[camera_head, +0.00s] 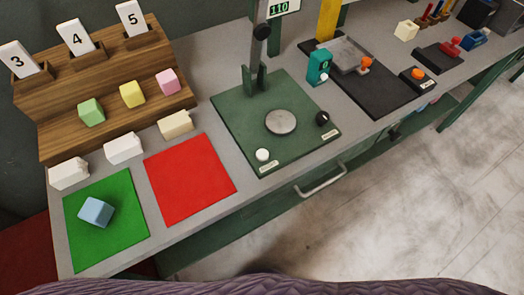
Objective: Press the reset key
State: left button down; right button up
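A dark green press base (232,110) stands on the grey bench, with a round metal plate (281,121) in its middle. A white round button (262,155) sits at its front left corner, with a small label beside it. A black round knob or button (322,118) sits at its right side, also near a label. The labels are too small to read, so I cannot tell which one is the reset key. A green-lit display (280,7) above the press reads 110. Neither of my grippers is in view.
A blue foam block (96,211) lies on a green mat (125,248); a red mat (190,180) is empty. A wooden stepped rack (60,95) holds numbered cards and coloured blocks. Whitish blocks (123,148) stand before it. A black fixture (385,95) with orange knobs stands right.

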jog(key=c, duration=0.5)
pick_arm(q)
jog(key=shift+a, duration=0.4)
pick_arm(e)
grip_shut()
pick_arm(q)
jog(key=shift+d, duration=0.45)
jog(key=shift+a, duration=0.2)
